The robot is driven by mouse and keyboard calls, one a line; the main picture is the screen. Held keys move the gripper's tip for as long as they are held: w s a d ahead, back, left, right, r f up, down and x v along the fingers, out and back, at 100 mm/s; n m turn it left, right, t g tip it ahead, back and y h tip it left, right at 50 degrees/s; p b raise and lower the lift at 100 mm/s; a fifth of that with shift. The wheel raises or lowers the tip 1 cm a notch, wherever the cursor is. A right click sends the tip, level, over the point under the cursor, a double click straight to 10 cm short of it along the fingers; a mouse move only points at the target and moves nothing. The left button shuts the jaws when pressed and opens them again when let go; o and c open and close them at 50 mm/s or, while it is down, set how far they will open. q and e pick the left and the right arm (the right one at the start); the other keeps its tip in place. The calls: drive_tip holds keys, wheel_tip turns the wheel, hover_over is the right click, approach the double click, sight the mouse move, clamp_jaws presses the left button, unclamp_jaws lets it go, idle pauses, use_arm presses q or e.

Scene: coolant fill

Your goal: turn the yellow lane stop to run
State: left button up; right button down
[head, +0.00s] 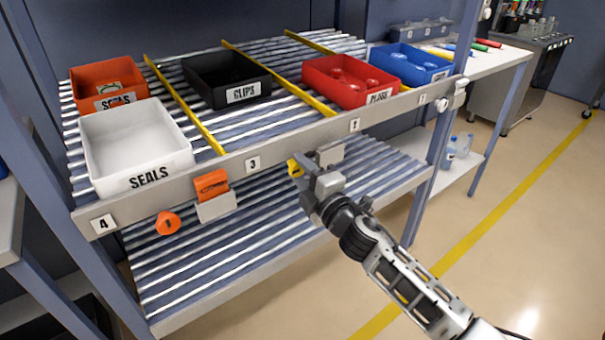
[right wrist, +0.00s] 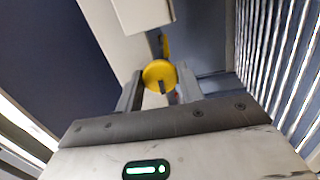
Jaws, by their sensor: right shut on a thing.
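The yellow lane stop (head: 295,168) is a round knob on the front rail of the upper shelf, between the 3 and 2 labels. My right gripper (head: 304,173) is shut on it from the front. In the right wrist view the yellow lane stop (right wrist: 159,75) sits between the two fingers (right wrist: 160,88), with a dark slot or mark on its face. The gripper hides part of it in the head view. I cannot read a run or stop marking. My left gripper is not in view.
Bins stand above, including a white SEALS bin (head: 138,125) and a red bin (head: 345,100). The floor at right is open.

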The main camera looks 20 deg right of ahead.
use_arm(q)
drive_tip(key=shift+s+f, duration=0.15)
use_arm(e)
drive_tip(key=shift+n, duration=0.4)
drive_tip(key=c, duration=0.9)
unclamp_jaws()
use_arm(q)
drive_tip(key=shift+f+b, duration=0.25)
drive_tip(key=shift+b, duration=0.65)
use_arm(e)
drive_tip(key=shift+s+d+f, duration=0.25)
drive_tip(key=shift+s+d, duration=0.2)
drive_tip(key=shift+s, duration=2.15)
drive_tip(key=shift+s+d+f, duration=0.2)
drive_tip(key=shift+s+d, duration=0.2)
drive_tip(key=shift+s, duration=2.25)
drive_tip(key=shift+s+d+f, duration=0.25)
drive_tip(key=shift+s+d, duration=0.2)
drive_tip(key=shift+s, duration=2.15)
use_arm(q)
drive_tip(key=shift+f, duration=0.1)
